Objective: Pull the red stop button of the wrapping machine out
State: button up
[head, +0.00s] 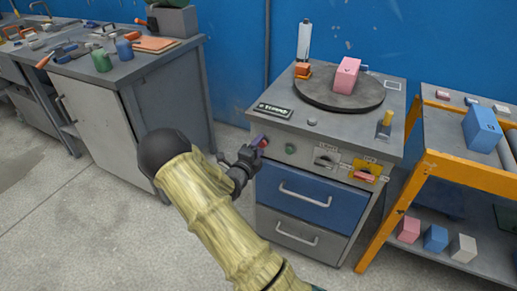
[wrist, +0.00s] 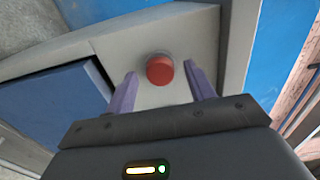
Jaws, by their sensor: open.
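The wrapping machine (head: 318,137) is a grey cabinet with a round dark turntable on top and a control panel on its front. The red stop button (wrist: 160,69) sits on the front panel, between my two fingers in the wrist view. In the head view the button (head: 264,142) shows only partly beside my fingers at the panel's left end. My gripper (wrist: 163,86) is open, its purple fingers on either side of the button with a gap to each. It also shows in the head view (head: 258,146). How deep the fingertips reach along the button is hard to tell.
The panel also has a green button (head: 290,149), a dark knob (head: 325,161) and a red-handled switch on yellow (head: 366,173). A pink block (head: 346,75) stands on the turntable (head: 338,97). An orange rack (head: 450,165) stands close right; a tool bench (head: 125,90) is at left.

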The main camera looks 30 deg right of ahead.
jog(key=shift+c, duration=0.4)
grip_shut()
jog(key=shift+s+a+f+b, duration=0.15)
jog(key=shift+s+a+b, duration=0.25)
jog(key=shift+b, duration=0.15)
jog(key=shift+o, duration=0.4)
grip_release()
jog(key=shift+a, duration=0.1)
jog(key=p+v, duration=0.1)
jog(key=v, duration=1.6)
jog(key=shift+p, duration=0.4)
